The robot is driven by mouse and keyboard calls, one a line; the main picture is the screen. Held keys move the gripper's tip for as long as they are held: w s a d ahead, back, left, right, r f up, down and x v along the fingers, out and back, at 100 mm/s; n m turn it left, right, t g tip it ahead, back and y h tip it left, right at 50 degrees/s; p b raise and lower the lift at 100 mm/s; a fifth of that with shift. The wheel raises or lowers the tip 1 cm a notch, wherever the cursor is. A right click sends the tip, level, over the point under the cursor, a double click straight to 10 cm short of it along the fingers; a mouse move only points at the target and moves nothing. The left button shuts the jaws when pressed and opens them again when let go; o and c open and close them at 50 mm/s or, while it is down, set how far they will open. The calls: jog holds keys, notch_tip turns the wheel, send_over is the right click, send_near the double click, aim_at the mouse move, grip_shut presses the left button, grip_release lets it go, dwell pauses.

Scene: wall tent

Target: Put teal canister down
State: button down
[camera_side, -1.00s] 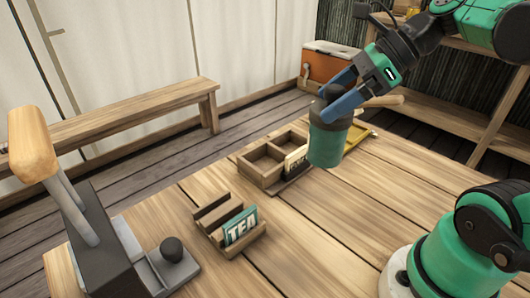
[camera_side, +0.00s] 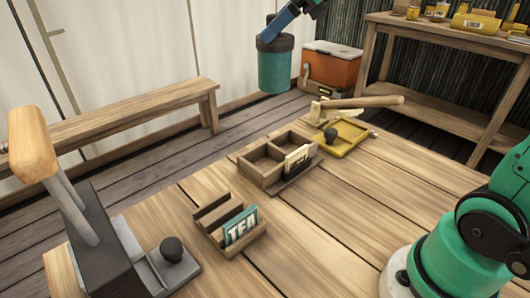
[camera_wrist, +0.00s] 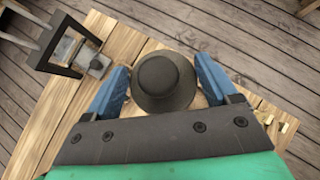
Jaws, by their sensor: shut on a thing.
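The teal canister (camera_side: 275,66) has a dark lid and hangs upright in the air near the top of the side view. It looks raised well above the table. My gripper (camera_side: 278,33) is shut on it from above, with a blue finger showing at the lid. In the wrist view, the dark round lid (camera_wrist: 164,80) sits between the two blue fingers of my gripper (camera_wrist: 162,88). The teal body is hidden there beneath the lid.
On the wooden table (camera_side: 330,225) stand a compartment box (camera_side: 262,176), a TEA card holder (camera_side: 215,215), a yellow tray (camera_side: 345,142) with a dark knob, and a lever press (camera_side: 100,240). A bench (camera_side: 110,118) and orange cooler (camera_side: 330,70) are behind. Bare planks lie at the table's centre.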

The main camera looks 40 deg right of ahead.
jog(key=shift+w+f, duration=0.25)
jog(key=shift+w, duration=0.7)
notch_tip(320, 180, down, 20)
grip_release()
jog(key=shift+f, duration=0.1)
